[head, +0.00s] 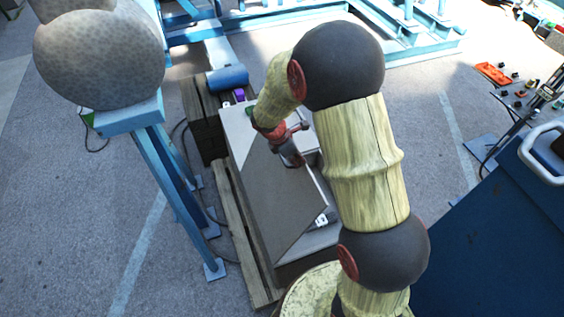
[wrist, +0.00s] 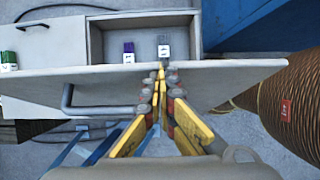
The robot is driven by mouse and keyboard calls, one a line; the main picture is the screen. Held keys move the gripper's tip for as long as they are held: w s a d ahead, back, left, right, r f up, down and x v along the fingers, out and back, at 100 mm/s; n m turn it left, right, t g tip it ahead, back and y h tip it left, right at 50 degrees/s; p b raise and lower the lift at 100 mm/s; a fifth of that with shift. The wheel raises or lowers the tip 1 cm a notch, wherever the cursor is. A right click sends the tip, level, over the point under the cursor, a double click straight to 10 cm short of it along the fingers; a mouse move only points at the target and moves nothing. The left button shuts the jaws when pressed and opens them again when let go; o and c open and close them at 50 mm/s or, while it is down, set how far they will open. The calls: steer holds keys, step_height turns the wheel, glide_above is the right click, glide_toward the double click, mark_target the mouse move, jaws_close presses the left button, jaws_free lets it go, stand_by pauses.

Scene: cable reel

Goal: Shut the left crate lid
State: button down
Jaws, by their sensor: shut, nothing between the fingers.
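A grey crate (head: 233,125) stands on wooden slats, with a broad grey lid panel (head: 270,205) slanting over it. In the wrist view, the lid panel (wrist: 225,80) crosses the picture nearly edge-on, with a bar handle (wrist: 66,100) on its near side. Behind it the crate (wrist: 95,40) shows an open compartment. My gripper (head: 294,160) is over the crate by the panel. In the wrist view its fingertips (wrist: 160,72) are together and empty at the panel's upper edge. I cannot tell whether they touch it. My arm hides the crate's right side in the head view.
Small purple (wrist: 128,52), white-grey (wrist: 164,47) and green (wrist: 8,60) labelled items show near the compartment. A blue stand (head: 170,165) is left of the crate, a blue cabinet (head: 490,240) right. A brown ribbed cylinder (wrist: 290,105) lies right of the panel.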

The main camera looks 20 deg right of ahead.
steer(key=d+f+y+b, duration=0.1)
steer(key=d+f+b, duration=0.1)
steer(key=d+f, duration=0.9)
steer(key=d+f+b, duration=0.1)
steer(key=d+f, duration=0.7)
steer(key=d, duration=0.6)
steer(key=b+x, duration=1.3)
steer(key=x, duration=1.4)
steer(key=shift+s+d+f+b, duration=0.15)
steer(key=shift+d+f+b, duration=0.1)
steer(key=shift+f+b, duration=0.1)
